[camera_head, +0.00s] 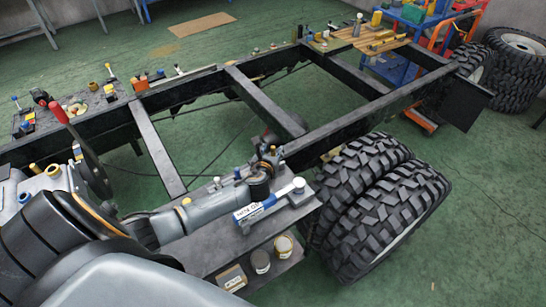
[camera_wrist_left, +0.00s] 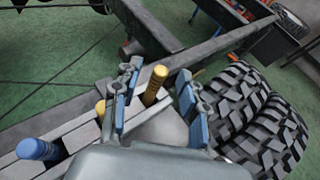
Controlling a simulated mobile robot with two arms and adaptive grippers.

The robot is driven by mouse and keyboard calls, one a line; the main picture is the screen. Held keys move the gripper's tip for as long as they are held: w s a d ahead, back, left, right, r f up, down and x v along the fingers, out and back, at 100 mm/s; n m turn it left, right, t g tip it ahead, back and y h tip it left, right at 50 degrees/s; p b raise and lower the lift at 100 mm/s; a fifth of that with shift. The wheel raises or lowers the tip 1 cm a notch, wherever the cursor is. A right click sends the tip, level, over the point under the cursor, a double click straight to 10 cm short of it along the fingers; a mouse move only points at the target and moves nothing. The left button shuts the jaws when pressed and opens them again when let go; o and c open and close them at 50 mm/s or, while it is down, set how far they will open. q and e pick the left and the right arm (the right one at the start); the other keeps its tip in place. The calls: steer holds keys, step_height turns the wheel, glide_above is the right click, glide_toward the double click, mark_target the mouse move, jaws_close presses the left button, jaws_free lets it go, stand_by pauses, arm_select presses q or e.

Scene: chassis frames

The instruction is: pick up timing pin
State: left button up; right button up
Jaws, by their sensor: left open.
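My left gripper (camera_head: 267,160) reaches from the lower left over the grey side shelf of the chassis. In the left wrist view its two blue-padded fingers (camera_wrist_left: 155,100) are spread apart. A brass-yellow pin-like piece (camera_wrist_left: 155,84) stands slightly tilted between them, with space visible on both sides. I cannot tell for sure whether it is the timing pin. Another yellow piece (camera_wrist_left: 101,111) is beside the left finger, and a blue cylinder (camera_wrist_left: 38,149) is further left. The lower ends of these pieces are partly hidden. My right gripper is not in view.
The black chassis frame (camera_head: 255,98) spans the scene. Double tyres (camera_head: 385,190) stand right of the shelf. A tool board (camera_head: 80,108) is at left, a wooden top (camera_head: 352,38) at back.

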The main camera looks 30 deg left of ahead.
arm_select(q)
steer(key=shift+w+a+f, duration=0.2)
steer(key=shift+w+f, duration=0.05)
steer(key=shift+w, duration=0.35)
steer(key=shift+w+a+f, duration=0.15)
steer(key=shift+w+f, duration=0.05)
steer(key=shift+w, duration=0.2)
steer(key=shift+c, duration=0.9)
steer(key=c, duration=0.7)
jaws_close()
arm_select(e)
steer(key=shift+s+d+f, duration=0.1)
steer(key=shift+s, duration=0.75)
